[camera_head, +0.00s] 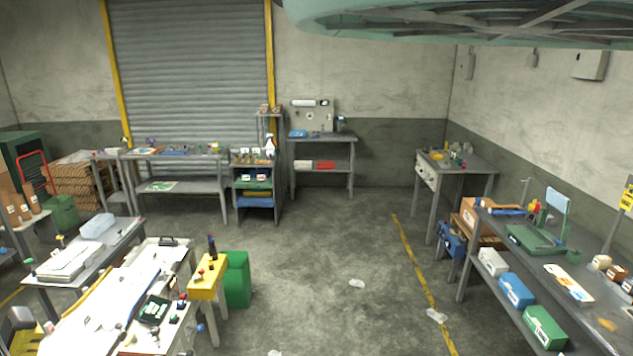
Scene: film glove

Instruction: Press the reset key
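I cannot make out a reset key in the head view; the small parts on the benches are too small to read. A dark device with a green face (154,309) lies on the bright bench at the lower left. A small dark device (340,123) stands at the right end of the tall grey bench against the back wall. I cannot tell whether either one carries the key. My gripper is not in view.
The bright bench (113,318) fills the lower left, beside a yellow stand (206,287) and a green bin (238,279). A long grey bench (583,263) runs along the right wall. The concrete floor between them (325,245) is mostly clear, with a few white scraps (437,316).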

